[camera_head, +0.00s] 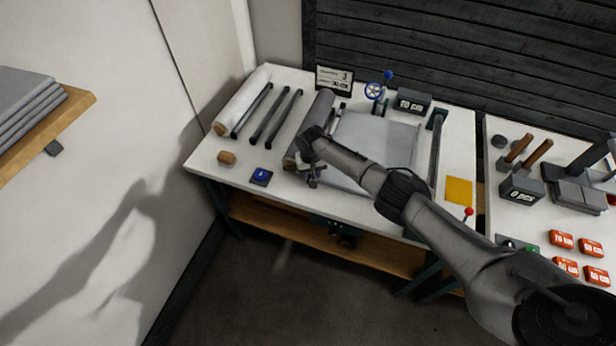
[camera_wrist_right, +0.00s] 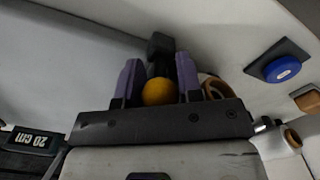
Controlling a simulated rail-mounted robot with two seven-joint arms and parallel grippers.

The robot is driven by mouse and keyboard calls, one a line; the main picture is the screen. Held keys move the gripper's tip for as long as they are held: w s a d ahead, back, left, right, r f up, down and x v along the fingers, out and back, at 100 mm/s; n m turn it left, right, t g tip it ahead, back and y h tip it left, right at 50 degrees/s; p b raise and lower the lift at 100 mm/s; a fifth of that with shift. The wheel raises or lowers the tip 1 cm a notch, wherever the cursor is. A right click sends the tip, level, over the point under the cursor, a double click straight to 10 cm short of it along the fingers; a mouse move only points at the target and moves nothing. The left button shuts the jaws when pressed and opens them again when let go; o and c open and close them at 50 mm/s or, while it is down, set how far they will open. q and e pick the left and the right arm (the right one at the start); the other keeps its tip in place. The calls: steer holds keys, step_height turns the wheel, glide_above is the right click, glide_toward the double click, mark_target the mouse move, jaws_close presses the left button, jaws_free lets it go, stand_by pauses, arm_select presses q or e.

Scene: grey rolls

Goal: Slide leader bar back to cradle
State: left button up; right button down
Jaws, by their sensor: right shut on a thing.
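My right gripper (camera_head: 312,176) is at the front left of the sheet area on the white table, beside the near end of a grey roll (camera_head: 321,108). In the right wrist view its two purple fingers (camera_wrist_right: 158,85) are shut on a dark piece with a yellow ball (camera_wrist_right: 158,92) between them. This piece appears to be the leader bar's handle; a dark block (camera_wrist_right: 161,46) shows beyond it. The bar's length and the cradle are not clearly distinguishable. A grey sheet (camera_head: 375,140) lies flat right of the roll, partly behind my arm. My left gripper is not in view.
A dark rail (camera_head: 436,150) runs along the sheet's right side. Several dark rods (camera_head: 270,118) and a white roll (camera_head: 243,100) lie left. A blue button (camera_head: 261,176) and brown block (camera_head: 227,158) stand near the front edge. A display (camera_head: 411,103) reads 20 cm.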

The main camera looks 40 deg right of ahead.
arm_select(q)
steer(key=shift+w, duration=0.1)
arm_select(e)
steer(key=shift+a, duration=0.1)
steer(key=c, duration=1.1)
jaws_free()
steer(key=shift+w, duration=0.1)
steer(key=shift+o, duration=0.7)
steer(key=shift+w, duration=0.1)
steer(key=shift+o, duration=0.8)
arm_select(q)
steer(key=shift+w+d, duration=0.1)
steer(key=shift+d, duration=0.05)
arm_select(e)
step_height(320, 180, up, 13)
steer(key=p, duration=0.2)
steer(key=shift+f+p, duration=0.15)
steer(key=shift+p, duration=0.2)
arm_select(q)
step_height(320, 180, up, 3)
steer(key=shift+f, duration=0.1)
arm_select(e)
steer(key=shift+r, duration=0.6)
